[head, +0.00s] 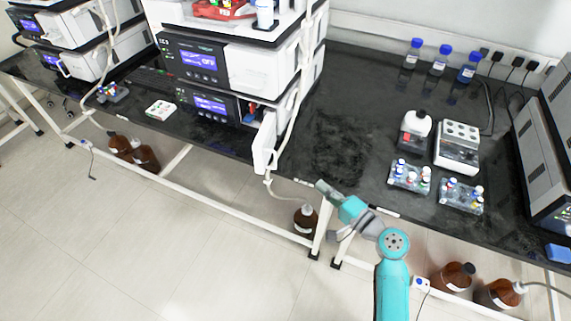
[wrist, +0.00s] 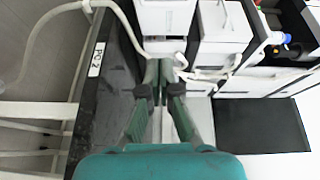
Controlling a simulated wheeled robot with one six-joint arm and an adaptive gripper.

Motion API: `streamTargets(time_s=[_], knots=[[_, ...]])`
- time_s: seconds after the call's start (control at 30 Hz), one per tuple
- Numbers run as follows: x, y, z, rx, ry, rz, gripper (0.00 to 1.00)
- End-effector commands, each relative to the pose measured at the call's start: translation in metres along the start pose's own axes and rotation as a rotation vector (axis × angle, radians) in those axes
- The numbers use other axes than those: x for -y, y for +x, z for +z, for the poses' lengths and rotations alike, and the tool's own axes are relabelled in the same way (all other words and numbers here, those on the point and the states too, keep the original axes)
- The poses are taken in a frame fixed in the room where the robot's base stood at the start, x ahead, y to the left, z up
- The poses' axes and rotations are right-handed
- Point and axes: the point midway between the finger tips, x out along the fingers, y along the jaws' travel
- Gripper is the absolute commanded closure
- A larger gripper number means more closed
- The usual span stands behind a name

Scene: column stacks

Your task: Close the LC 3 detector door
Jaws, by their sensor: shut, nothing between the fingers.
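The detector door (head: 265,143) is a white panel. In the head view it stands open at the lower module (head: 210,105) of the middle stack, swung out past the bench's front edge. Behind it, part of the module's inside shows, with small red and blue items. My gripper (head: 322,187) is to the right of and below the door, apart from it, near the bench's front edge. In the wrist view my gripper (wrist: 160,72) has its fingertips close together with nothing between them. A white panel (wrist: 165,18) lies beyond the fingertips; I cannot tell if it is the door.
The bench (head: 340,145) right of the stack is bare.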

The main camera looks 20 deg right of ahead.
Motion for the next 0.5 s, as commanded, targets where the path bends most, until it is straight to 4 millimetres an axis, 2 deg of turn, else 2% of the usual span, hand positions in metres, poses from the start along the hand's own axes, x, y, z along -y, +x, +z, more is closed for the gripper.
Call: streamTargets(time_s=[0.27, 0.5], knots=[[0.008, 0.017, -0.005, 0.018, 0.011, -0.021, 1.0], [0.009, 0.059, -0.003, 0.019, 0.01, -0.02, 1.0]])
